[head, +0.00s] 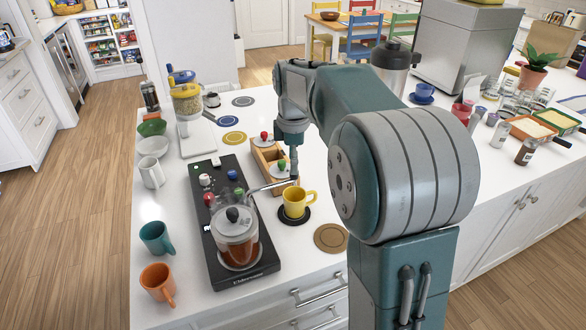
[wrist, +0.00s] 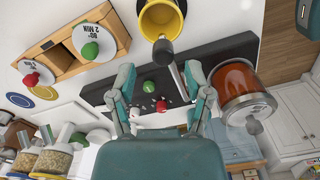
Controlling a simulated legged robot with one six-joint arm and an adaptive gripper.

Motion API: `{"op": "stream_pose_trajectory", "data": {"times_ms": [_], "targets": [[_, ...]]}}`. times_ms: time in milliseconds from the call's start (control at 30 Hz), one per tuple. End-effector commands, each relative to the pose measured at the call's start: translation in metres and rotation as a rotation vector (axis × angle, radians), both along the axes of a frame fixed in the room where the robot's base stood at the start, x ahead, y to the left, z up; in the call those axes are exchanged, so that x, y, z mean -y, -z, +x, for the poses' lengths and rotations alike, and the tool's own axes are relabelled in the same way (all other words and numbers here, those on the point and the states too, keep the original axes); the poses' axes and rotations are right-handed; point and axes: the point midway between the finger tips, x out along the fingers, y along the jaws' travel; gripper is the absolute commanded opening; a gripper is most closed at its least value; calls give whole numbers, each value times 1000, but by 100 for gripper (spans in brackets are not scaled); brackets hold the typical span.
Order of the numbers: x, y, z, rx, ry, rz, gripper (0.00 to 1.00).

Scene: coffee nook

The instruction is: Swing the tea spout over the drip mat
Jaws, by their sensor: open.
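The tea maker has a glass jug of amber tea (head: 237,250) on a long black base (head: 222,180); the jug also shows in the wrist view (wrist: 228,78). Its thin grey spout (head: 265,187) reaches right, toward a yellow mug (head: 296,203). In the wrist view the spout (wrist: 176,75) runs between my open fingers, nearer the right one, and its dark tip overlaps the mug's rim in the picture. The mug stands on a round black mat (head: 292,220). I cannot tell which mat is the drip mat. My gripper (wrist: 160,74) is open and holds nothing; contact with the spout is unclear.
A wooden box (head: 262,158) with red and green knobs stands behind the spout. A brown round mat (head: 331,238) lies bare to the right of the mug. Teal (head: 156,238) and orange (head: 158,284) mugs stand at the left edge. Jars and a scale are farther back.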

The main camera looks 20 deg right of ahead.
Motion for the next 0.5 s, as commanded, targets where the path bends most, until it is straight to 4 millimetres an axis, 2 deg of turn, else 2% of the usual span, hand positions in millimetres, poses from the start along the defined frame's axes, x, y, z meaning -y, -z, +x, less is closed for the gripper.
{"op": "stream_pose_trajectory", "data": {"times_ms": [100,300,500], "targets": [[0,-27,1,4,0,0,64],[0,-66,2,2,-1,-1,64],[-1,-87,2,0,-1,-1,64]]}}
